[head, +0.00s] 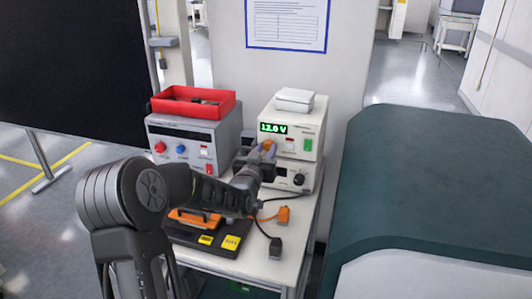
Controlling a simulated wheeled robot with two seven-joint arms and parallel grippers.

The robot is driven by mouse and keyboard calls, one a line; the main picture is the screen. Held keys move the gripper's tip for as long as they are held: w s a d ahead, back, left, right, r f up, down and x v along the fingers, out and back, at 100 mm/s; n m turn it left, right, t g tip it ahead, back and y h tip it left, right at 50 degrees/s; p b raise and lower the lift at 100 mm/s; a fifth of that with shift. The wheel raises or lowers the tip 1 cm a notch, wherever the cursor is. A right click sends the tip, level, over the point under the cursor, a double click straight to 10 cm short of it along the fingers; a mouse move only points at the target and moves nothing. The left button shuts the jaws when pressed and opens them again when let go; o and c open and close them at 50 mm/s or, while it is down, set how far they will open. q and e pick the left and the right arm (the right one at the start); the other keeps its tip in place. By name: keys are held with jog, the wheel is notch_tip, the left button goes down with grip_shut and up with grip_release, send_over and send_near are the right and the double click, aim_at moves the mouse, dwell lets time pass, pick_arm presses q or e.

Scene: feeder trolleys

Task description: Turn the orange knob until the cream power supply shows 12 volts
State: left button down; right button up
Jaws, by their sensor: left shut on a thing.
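The cream power supply (312,128) stands on the trolley top, stacked on another cream unit. Its green display (273,128) reads 12.0 V. The orange knob (268,144) is on its front, below the display, and mostly hidden by my gripper. My left gripper (266,153) reaches in from the left and is shut on the orange knob. My right gripper is not in view.
A grey unit (222,137) with red and blue knobs stands left, a red tray (222,103) on top. A black and orange tool (195,217) and a dark plug (275,248) lie in front. A large teal-covered shape (430,190) blocks the right.

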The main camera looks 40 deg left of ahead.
pick_arm(q)
jog(key=c, duration=1.4)
grip_release()
jog(key=shift+o, duration=0.2)
jog(key=shift+s, duration=0.1)
jog(key=b+v, duration=0.2)
jog(key=v, duration=0.5)
jog(key=shift+s+d, duration=0.15)
jog(key=shift+s, duration=0.15)
